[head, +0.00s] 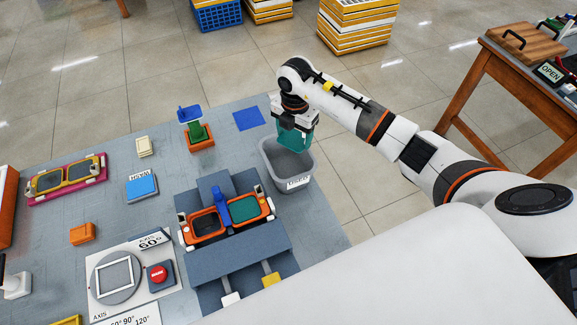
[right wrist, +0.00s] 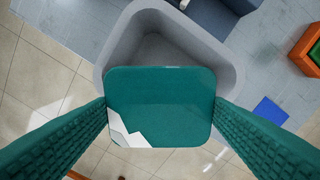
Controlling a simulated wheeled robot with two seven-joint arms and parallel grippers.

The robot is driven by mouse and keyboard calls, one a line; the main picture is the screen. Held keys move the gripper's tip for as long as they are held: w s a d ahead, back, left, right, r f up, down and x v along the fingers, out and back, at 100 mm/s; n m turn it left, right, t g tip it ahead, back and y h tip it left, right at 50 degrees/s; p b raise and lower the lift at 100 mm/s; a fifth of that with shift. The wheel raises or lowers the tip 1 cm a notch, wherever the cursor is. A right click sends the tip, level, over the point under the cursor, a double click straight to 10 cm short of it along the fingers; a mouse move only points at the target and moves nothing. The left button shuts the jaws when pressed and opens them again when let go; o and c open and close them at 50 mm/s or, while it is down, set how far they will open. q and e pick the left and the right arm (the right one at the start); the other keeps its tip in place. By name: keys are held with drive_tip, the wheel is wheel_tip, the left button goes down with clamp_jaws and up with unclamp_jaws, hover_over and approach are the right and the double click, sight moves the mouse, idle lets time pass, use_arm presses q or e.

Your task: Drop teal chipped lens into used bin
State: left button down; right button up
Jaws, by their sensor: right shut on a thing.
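My right gripper (head: 295,140) is over the grey used bin (head: 299,183), which stands at the right edge of the table with a "USED" label. In the right wrist view, its two teal ribbed fingers are shut on the teal chipped lens (right wrist: 160,95). The lens is a rounded square with a white chipped patch at its lower left corner. It hangs above the bin's mouth and covers part of the opening; the bin's rim (right wrist: 232,70) shows behind it. The bin's visible inside looks empty. In the head view the lens is hard to tell from the teal fingers. My left gripper is not in view.
Orange eyeglass frames (head: 205,228) with one teal lens (head: 244,208) sit in a dark fixture (head: 225,262) left of the bin. A blue flat square (head: 248,119) and an orange stand (head: 201,143) lie nearby. The floor is open beyond the table's right edge.

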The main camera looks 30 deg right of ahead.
drive_tip(key=o, duration=1)
drive_tip(key=shift+o, duration=0.2)
drive_tip(key=shift+r, duration=0.1)
wheel_tip(320, 180, up, 12)
drive_tip(key=b, duration=0.2)
